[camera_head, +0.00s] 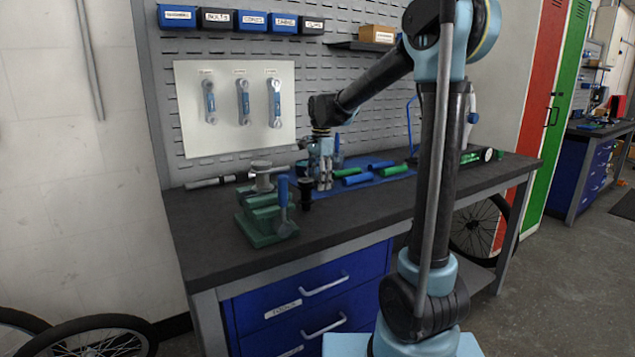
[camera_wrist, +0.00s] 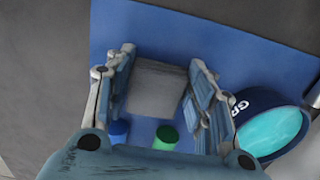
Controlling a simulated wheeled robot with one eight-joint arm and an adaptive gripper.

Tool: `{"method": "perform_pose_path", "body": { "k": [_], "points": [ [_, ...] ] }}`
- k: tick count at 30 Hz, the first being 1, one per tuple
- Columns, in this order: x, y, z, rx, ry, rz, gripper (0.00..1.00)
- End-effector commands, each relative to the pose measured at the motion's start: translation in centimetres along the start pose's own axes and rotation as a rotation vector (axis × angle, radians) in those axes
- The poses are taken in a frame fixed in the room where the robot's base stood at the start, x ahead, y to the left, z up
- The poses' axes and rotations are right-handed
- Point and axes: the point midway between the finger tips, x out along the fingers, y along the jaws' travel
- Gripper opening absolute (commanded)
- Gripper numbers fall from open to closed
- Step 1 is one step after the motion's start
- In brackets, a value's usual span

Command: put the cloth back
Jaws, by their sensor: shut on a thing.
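My gripper (camera_head: 322,183) is low over the workbench, pointing down at the blue mat (camera_wrist: 250,60). In the wrist view its two fingers (camera_wrist: 157,95) stand on either side of a grey, squarish cloth (camera_wrist: 157,88) and are shut on it. The cloth appears close over the mat; I cannot tell whether it touches it. In the head view the fingers hide most of the cloth.
A round tub (camera_wrist: 272,125) with turquoise contents stands right of my gripper in the wrist view. Blue (camera_head: 357,179) and green (camera_head: 345,172) grips lie close by. A green vise (camera_head: 265,215) stands left on the dark bench (camera_head: 235,265). Wrenches (camera_head: 243,102) hang behind.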

Motion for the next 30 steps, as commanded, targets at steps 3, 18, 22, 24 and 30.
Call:
{"method": "perform_pose_path", "body": {
  "k": [3, 18, 22, 24, 30],
  "points": [
    [0.1, 0.0, 0.0, 0.0, 0.0, 0.0, 0.27],
    [-0.1, 0.0, 0.1, -0.001, 0.0, 0.0, 0.69],
    [-1.1, -0.1, 0.1, -0.001, 0.0, 0.0, 0.69],
    [-2.0, -0.1, 0.1, -0.002, 0.0, 0.0, 0.69],
    [-5.6, 0.0, 0.1, -0.002, 0.0, 0.0, 0.69]
  ]
}}
